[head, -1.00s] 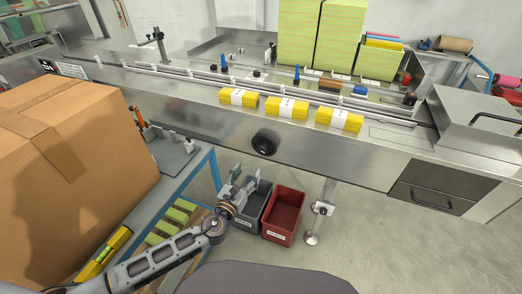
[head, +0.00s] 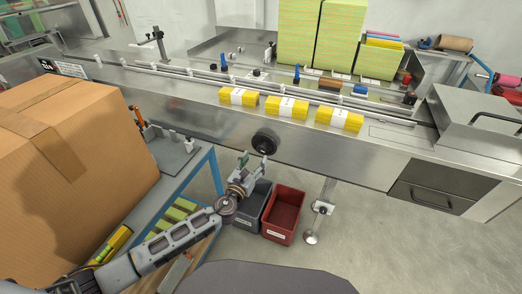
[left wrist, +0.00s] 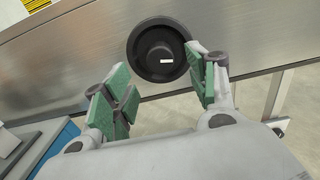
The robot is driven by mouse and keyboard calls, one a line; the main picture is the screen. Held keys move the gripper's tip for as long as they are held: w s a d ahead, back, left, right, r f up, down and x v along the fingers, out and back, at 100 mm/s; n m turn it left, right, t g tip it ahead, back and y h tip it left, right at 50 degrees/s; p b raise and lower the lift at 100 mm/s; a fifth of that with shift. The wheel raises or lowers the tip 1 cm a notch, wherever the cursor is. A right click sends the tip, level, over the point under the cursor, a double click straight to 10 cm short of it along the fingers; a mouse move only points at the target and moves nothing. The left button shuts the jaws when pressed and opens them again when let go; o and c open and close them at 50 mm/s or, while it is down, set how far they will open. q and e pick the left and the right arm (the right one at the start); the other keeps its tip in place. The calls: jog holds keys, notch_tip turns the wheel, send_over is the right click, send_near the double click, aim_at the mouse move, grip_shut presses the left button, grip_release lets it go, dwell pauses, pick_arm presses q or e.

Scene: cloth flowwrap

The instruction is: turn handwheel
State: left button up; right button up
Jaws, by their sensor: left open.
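The handwheel (head: 265,142) is a black round wheel on the front steel face of the machine. In the left wrist view the handwheel (left wrist: 159,49) shows a dark rim, a recessed hub and a small white label. My left gripper (head: 254,161) is open just below the handwheel in the head view. In the left wrist view my left gripper's green-padded fingers (left wrist: 160,90) are spread apart, with the wheel ahead of them and between and above them. The right fingertip overlaps the wheel's edge in the picture; I cannot tell whether it touches. My right gripper is not in view.
A large cardboard box (head: 70,180) stands on a blue-framed bench at left. A grey bin (head: 250,208) and a red bin (head: 284,214) stand on the floor below the machine. Banded yellow packs (head: 287,107) lie on the conveyor. A machine leg (head: 321,210) stands right of the bins.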

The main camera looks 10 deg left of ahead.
aim_at(261, 150)
pick_arm(q)
jog(key=x, duration=0.5)
jog(key=shift+w+d, duration=0.1)
jog(key=shift+w, duration=0.3)
jog(key=shift+w+d, duration=0.2)
jog(key=shift+w, duration=0.45)
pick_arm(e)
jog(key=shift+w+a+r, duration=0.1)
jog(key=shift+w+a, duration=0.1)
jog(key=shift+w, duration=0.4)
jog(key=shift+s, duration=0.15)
pick_arm(q)
jog(key=shift+c, duration=1)
jog(key=c, duration=0.8)
jog(key=shift+c, duration=0.2)
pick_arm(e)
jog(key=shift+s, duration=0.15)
pick_arm(q)
jog(key=shift+n+b, duration=0.3)
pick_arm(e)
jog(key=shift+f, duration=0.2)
